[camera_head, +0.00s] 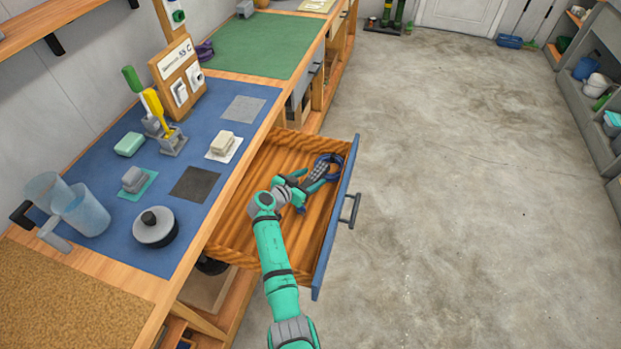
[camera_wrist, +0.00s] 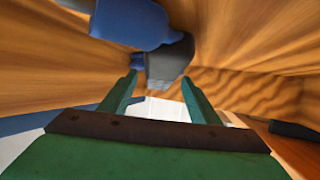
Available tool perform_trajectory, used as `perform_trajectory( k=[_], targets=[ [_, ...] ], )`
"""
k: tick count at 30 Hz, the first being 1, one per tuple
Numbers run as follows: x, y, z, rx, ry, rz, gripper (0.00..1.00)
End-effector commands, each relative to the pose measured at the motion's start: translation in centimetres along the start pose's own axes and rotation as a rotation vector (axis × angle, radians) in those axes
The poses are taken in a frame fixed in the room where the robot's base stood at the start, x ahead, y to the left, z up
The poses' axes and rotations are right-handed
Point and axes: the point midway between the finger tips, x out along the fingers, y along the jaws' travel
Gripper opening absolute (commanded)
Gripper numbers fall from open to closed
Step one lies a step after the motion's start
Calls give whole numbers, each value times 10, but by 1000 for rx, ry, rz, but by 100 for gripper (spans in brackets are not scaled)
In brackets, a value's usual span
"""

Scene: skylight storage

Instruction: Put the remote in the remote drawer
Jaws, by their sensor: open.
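A dark grey remote with small buttons (camera_head: 320,171) is in the far end of the open wooden drawer (camera_head: 245,215), which has a blue front. My gripper (camera_head: 311,180) is down inside the drawer at the remote, with its teal fingers apart on either side of it. In the wrist view my gripper's fingers (camera_wrist: 160,92) are open, and a grey block-like end, perhaps the remote (camera_wrist: 170,62), lies just beyond them. I cannot tell whether the fingers touch it. A blue object (camera_head: 331,162) lies right beside the remote and also shows in the wrist view (camera_wrist: 130,22).
The drawer's walls and blue front with its dark handle (camera_head: 350,210) stand close around my gripper. The blue-matted worktop beside it holds a lidded pot (camera_head: 155,227), clear cups (camera_head: 86,212), soap-like blocks and a wooden panel (camera_head: 177,76). The floor at right is clear.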

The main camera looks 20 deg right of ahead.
Motion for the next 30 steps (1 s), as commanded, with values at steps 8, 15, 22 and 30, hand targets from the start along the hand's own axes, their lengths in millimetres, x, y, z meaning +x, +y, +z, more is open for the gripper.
perform_trajectory(
  k=[8, 15, 22, 30],
  targets=[
    [-14, 0, -6, -1, 1, -2, 56],
    [-63, -1, -6, 0, 1, -4, 56],
    [-102, 1, -7, 1, 0, -1, 56],
    [-122, 0, -7, 0, 0, 1, 56]
  ],
)
